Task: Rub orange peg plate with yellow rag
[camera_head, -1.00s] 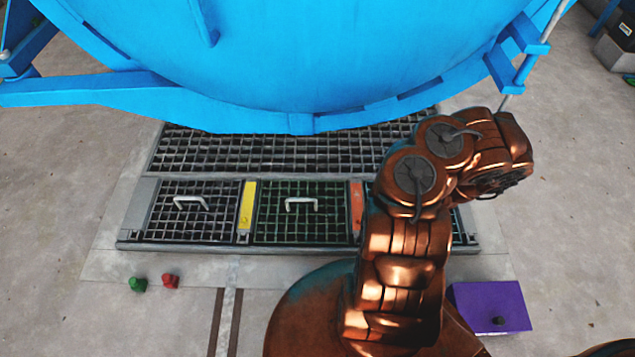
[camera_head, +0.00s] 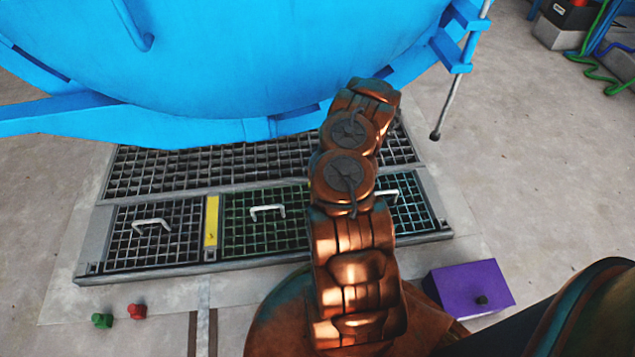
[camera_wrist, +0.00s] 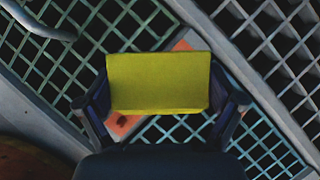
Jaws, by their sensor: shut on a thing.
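My gripper (camera_wrist: 161,95) is shut on the yellow rag (camera_wrist: 158,80), a flat yellow-green block shape between its two dark fingers in the wrist view. The orange peg plate (camera_wrist: 121,124) lies behind the rag, set diagonally between the grates. Only its two ends show, above right and below left of the rag, with a dark spot on the lower end. I cannot tell whether the rag touches the plate. In the head view my arm hides the gripper, the rag and the orange plate.
Grates with handles (camera_head: 268,211) surround the plate. A yellow plate (camera_head: 211,221) lies to the left. The blue vessel (camera_head: 230,60) overhangs the back. A purple box (camera_head: 468,288), red (camera_head: 137,311) and green (camera_head: 102,320) pieces are on the floor.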

